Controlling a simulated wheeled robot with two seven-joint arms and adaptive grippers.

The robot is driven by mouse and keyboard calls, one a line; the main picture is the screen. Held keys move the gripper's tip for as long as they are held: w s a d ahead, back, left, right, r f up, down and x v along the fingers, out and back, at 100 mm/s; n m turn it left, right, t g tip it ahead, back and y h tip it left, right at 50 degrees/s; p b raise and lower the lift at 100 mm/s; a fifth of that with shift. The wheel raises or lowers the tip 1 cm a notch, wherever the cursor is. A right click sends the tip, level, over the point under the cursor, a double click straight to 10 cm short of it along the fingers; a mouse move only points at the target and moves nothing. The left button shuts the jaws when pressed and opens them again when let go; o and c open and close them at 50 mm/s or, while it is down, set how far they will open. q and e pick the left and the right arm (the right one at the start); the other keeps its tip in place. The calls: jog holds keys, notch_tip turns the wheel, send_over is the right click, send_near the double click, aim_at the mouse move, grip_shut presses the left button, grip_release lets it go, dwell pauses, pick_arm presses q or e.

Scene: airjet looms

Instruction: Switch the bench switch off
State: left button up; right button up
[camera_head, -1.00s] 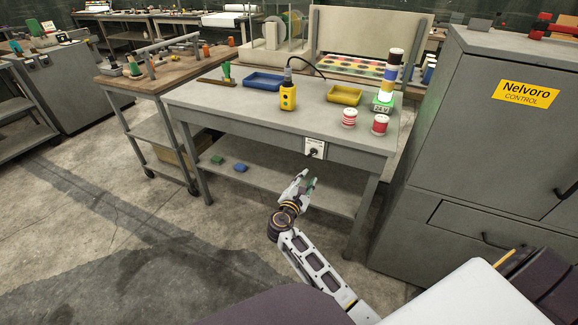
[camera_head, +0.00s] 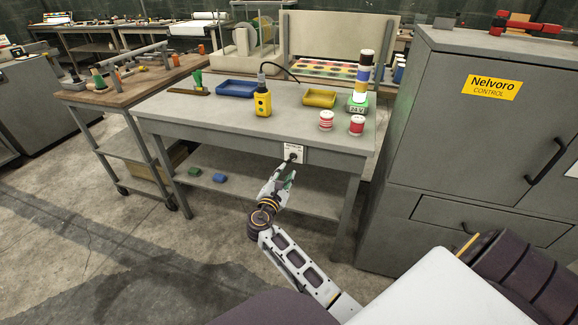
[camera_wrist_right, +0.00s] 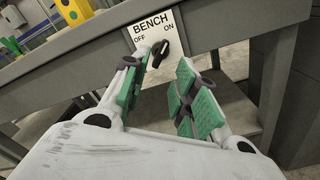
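The bench switch (camera_head: 291,153) is a white plate with a black knob on the front edge of the grey workbench (camera_head: 215,117). In the right wrist view the plate (camera_wrist_right: 153,24) reads BENCH, with OFF on the left and ON on the right. Its black knob (camera_wrist_right: 159,54) slants up to the right, toward ON. My right gripper (camera_head: 281,175) is just below and in front of the switch. In the wrist view its green-padded fingers (camera_wrist_right: 164,72) are apart and empty, with the knob beyond and between their tips. Contact with the knob cannot be told. My left gripper is not in view.
On the bench stand a yellow control box (camera_head: 262,101), blue tray (camera_head: 237,89), yellow tray (camera_head: 319,98), two red-and-white spools (camera_head: 326,121) and a signal tower (camera_head: 362,80) glowing green. A grey control cabinet (camera_head: 460,140) stands close on the right. A lower shelf (camera_head: 250,190) lies under the bench.

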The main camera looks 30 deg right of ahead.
aim_at(291, 161)
jog(key=shift+b+x, duration=0.7)
jog(key=shift+x, duration=1.45)
jog(key=shift+w+d+b, duration=0.3)
jog(key=shift+w+d, duration=0.1)
jog(key=shift+d, duration=0.1)
jog(key=shift+w+d, duration=0.25)
jog(key=shift+d, duration=0.05)
jog(key=shift+w+d, duration=0.1)
jog(key=shift+d, duration=0.05)
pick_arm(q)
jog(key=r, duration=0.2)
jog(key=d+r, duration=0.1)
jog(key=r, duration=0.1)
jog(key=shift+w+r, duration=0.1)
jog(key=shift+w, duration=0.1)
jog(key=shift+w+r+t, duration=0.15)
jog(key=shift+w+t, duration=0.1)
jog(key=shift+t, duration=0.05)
pick_arm(e)
jog(key=shift+w+d, duration=0.15)
jog(key=shift+c, duration=0.4)
